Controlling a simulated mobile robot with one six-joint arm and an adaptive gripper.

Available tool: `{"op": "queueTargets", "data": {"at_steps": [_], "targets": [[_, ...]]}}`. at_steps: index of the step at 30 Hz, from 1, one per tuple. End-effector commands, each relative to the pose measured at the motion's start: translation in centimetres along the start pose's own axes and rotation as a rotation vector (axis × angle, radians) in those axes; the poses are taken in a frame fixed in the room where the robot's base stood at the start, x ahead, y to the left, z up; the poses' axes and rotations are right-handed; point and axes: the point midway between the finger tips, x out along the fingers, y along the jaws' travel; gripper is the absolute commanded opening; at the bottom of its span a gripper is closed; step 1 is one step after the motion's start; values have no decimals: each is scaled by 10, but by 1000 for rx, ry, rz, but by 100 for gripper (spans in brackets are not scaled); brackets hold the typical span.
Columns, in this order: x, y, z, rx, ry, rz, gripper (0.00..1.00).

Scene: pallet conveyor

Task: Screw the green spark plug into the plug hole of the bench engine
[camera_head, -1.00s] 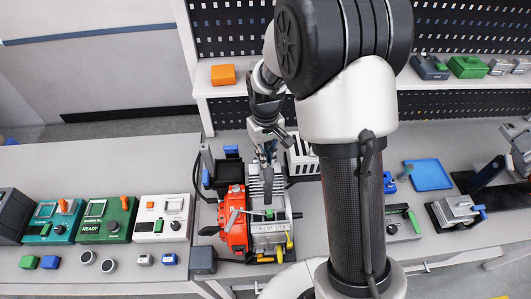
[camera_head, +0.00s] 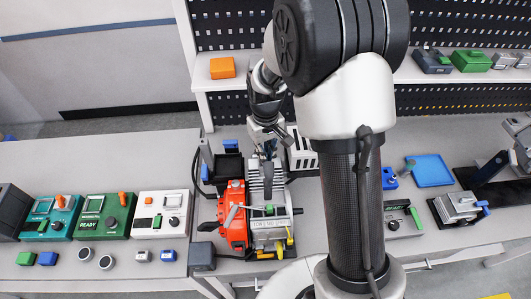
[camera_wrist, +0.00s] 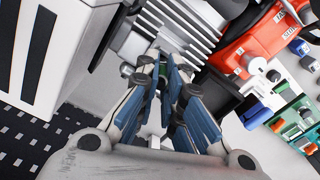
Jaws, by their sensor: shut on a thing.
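The bench engine (camera_head: 256,222) stands on the table, with a red cover on its left and grey metal fins on its body. It also shows in the wrist view with its red cover (camera_wrist: 258,38) at the upper right. My gripper (camera_head: 267,160) points down over the back of the finned part. In the wrist view my gripper (camera_wrist: 160,66) has its fingertips close together next to the fins.
A white slotted box (camera_head: 301,155) stands close to the right of my gripper. A black holder (camera_head: 229,166) is behind the engine on the left. Teal, green and white control boxes (camera_head: 162,213) stand left. A blue tray (camera_head: 428,170) lies right, beyond my arm.

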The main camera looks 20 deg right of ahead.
Motion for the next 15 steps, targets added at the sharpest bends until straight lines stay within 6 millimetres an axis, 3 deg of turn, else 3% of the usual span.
{"op": "queueTargets", "data": {"at_steps": [10,15], "targets": [[3,0,0,-10,0,0,0],[3,0,0,-180,-1,0,0]]}}
